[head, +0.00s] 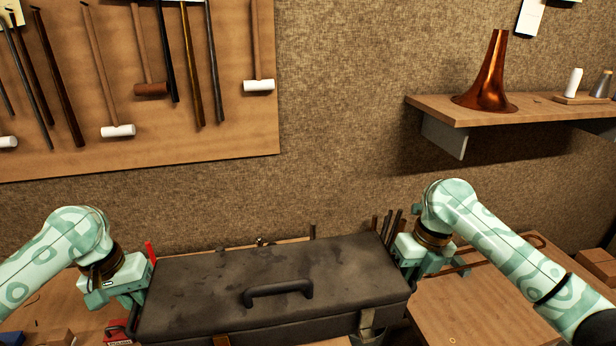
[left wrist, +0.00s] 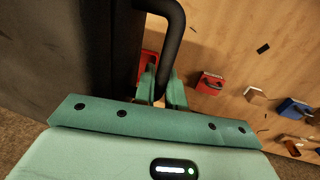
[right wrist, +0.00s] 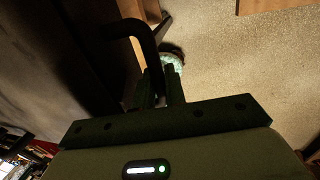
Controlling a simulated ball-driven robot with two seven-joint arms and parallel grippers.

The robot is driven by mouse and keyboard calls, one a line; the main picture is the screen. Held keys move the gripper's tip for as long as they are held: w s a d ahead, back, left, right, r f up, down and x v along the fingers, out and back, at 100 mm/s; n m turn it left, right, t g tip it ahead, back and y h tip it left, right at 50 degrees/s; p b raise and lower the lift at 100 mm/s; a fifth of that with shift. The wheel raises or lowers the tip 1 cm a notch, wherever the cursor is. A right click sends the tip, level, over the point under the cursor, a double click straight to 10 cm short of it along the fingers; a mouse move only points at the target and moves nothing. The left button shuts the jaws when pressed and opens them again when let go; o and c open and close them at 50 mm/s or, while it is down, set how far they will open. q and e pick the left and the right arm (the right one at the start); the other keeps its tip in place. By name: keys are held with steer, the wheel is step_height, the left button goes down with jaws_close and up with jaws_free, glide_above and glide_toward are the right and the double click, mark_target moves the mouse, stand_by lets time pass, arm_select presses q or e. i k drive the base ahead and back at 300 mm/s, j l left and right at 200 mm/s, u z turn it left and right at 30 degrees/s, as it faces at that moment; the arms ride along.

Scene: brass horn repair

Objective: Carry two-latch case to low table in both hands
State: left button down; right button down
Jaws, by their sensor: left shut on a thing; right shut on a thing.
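The two-latch case (head: 220,285) is a dark grey, scuffed box with a black handle on its lid, held level between my arms. Its front lower part is cut off by the picture edge. My left gripper (head: 134,300) is shut on a black end handle (left wrist: 172,25) at the case's left end. My right gripper (head: 410,282) is shut on the matching end handle (right wrist: 140,35) at the right end. A wooden tabletop (head: 470,310) lies at the lower right; I cannot tell whether it is the low table.
Below my left gripper, a wooden surface (left wrist: 230,50) holds several small red and blue items. A wall shelf (head: 450,106) carries a copper bell (head: 490,80). A tool board (head: 230,125) hangs at left. Rods stand behind the case's right end. Speckled floor (right wrist: 240,70) shows below my right gripper.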

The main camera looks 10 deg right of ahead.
mark_target(520, 302)
steer(key=k+l, duration=0.1)
steer(key=l, duration=2.2)
steer(key=k+l, duration=0.15)
steer(key=l, duration=2.1)
steer(key=k, duration=0.05)
